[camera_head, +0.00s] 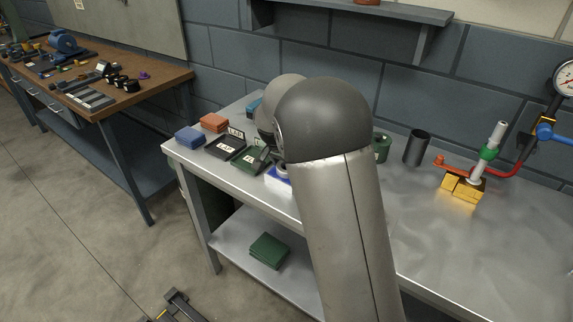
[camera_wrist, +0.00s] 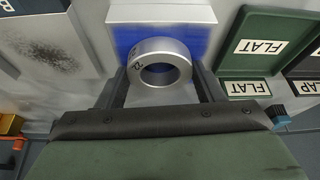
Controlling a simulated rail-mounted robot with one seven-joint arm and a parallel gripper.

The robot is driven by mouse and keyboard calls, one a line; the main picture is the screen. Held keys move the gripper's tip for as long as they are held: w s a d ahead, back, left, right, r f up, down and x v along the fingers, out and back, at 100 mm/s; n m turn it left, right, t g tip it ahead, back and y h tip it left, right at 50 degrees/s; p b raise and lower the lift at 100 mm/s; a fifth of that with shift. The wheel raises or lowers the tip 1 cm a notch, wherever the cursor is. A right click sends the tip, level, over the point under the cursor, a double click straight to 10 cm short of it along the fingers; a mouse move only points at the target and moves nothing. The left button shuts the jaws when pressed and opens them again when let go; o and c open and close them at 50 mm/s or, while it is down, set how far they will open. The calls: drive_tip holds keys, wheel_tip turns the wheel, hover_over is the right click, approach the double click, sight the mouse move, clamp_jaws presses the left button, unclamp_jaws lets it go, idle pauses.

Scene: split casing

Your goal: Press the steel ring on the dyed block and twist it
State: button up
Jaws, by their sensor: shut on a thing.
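The steel ring (camera_wrist: 160,62) sits between the fingertips of my gripper (camera_wrist: 160,75) in the wrist view, its hole facing the camera. The jaws are shut on its sides. The dyed block (camera_wrist: 199,38), pale-edged with a blue face, lies directly behind the ring. The ring overlaps the blue face; I cannot tell whether they touch. In the head view the dyed block (camera_head: 277,183) shows at the left of my arm, with part of the ring above it.
Right of the dyed block are a green FLAT tray (camera_wrist: 278,35) and a dark LAP tray (camera_wrist: 310,62). A grey plate with a dark speckled smear (camera_wrist: 45,50) lies left. In the head view a dark cup (camera_head: 416,147) and a brass block (camera_head: 462,188) stand right of my arm.

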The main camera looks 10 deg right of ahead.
drive_tip(key=shift+f+m+g, duration=0.1)
drive_tip(key=shift+m+g, duration=0.2)
drive_tip(key=shift+m, duration=0.4)
drive_tip(key=shift+n+b, duration=0.45)
drive_tip(key=shift+n, duration=0.25)
drive_tip(key=shift+n+t, duration=0.4)
drive_tip(key=shift+n, duration=0.2)
drive_tip(key=shift+n+y, duration=0.7)
drive_tip(key=shift+n, duration=0.6)
drive_tip(key=shift+a+f, duration=0.1)
drive_tip(key=shift+f, duration=0.05)
